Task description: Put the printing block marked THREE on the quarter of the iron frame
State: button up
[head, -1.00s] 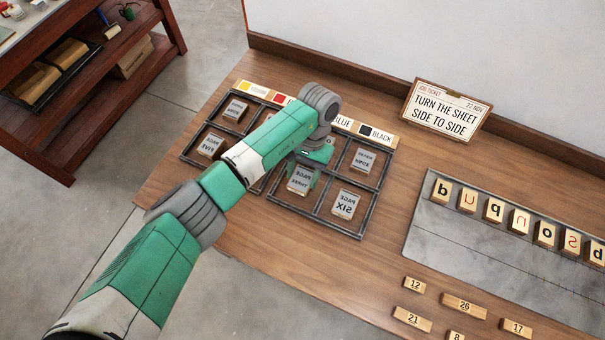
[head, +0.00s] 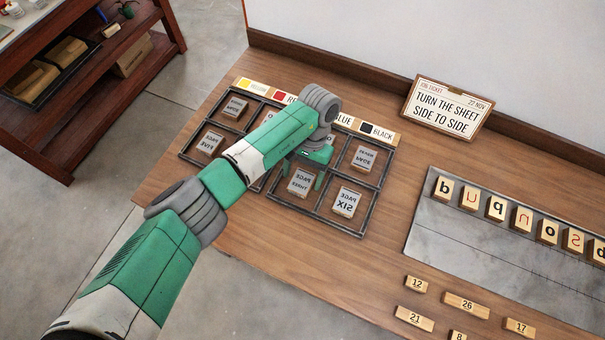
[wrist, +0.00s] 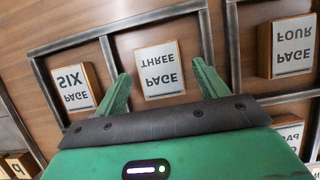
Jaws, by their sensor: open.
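The block marked PAGE THREE (head: 300,183) lies flat, face up, in the front-left quarter of the right-hand iron frame (head: 318,224). It also shows in the wrist view (wrist: 160,70), with a pale face on a wooden body. My gripper (head: 304,173) is open over this block. In the wrist view its two green fingers (wrist: 162,90) stand on either side of the block with gaps between, so it holds nothing. The block marked SIX (head: 345,202) lies in the quarter to the right. Another block (head: 363,158) lies in the back-right quarter. My arm hides much of the back-left quarter.
The left-hand frame holds a FIVE block (head: 210,143), another block (head: 235,108) and a FOUR block (wrist: 293,45). A colour strip (head: 379,132) runs behind. A job ticket (head: 445,108) and a letter tray (head: 450,235) stand right. Table is clear in front of the frames.

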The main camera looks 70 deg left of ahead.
jog(key=p+v, duration=0.2)
jog(key=v, duration=0.9)
jog(key=shift+w, duration=0.1)
